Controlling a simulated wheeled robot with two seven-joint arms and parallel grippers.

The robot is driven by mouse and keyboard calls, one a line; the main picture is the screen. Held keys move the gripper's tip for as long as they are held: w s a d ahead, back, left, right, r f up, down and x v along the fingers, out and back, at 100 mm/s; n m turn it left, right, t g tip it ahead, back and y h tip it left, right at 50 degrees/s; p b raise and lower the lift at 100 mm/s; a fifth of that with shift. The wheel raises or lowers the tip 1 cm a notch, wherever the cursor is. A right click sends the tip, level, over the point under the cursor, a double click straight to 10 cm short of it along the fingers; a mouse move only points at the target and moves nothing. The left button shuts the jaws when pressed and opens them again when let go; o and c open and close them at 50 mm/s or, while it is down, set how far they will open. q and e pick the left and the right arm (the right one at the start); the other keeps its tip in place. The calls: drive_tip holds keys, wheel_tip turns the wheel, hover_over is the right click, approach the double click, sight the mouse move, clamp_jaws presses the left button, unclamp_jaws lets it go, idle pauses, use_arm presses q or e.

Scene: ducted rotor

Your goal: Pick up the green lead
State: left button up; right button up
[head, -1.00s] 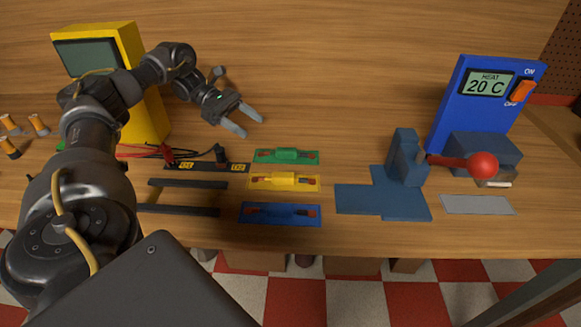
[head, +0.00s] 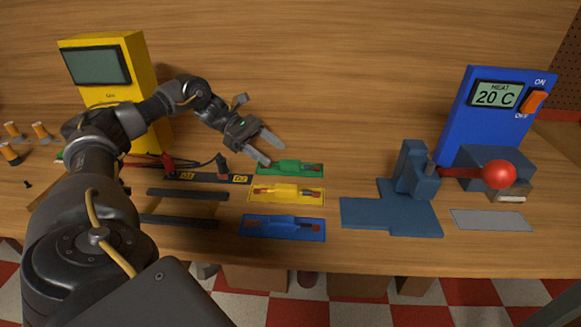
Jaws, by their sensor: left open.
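The green lead (head: 292,167) lies on a green mat (head: 316,174) right of the table's middle-left area. It has a green body and a dark red end showing at its right. My left gripper (head: 271,153) is open and empty, with its two grey fingers pointing down and right. In the picture the fingertips are just above and left of the lead; I see no contact. The near finger covers part of the mat's left corner. My right gripper is not in view.
A yellow lead (head: 288,189) and a blue lead (head: 286,222) lie on matching mats below. A blue press-like block (head: 412,175) and heater (head: 490,105) stand right.

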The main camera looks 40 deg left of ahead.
sight(286, 159)
use_arm(q)
drive_tip(key=shift+w+d+f, duration=0.1)
drive_tip(key=shift+d+f, duration=0.05)
drive_tip(key=shift+d, duration=0.15)
drive_tip(key=p+x, duration=0.1)
drive_tip(key=x, duration=0.3)
drive_tip(key=shift+w+d, duration=0.2)
drive_tip(key=shift+w, duration=0.05)
drive_tip(key=shift+f, duration=0.1)
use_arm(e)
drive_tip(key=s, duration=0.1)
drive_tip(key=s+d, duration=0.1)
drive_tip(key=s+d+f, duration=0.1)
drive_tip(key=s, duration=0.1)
use_arm(q)
clamp_jaws()
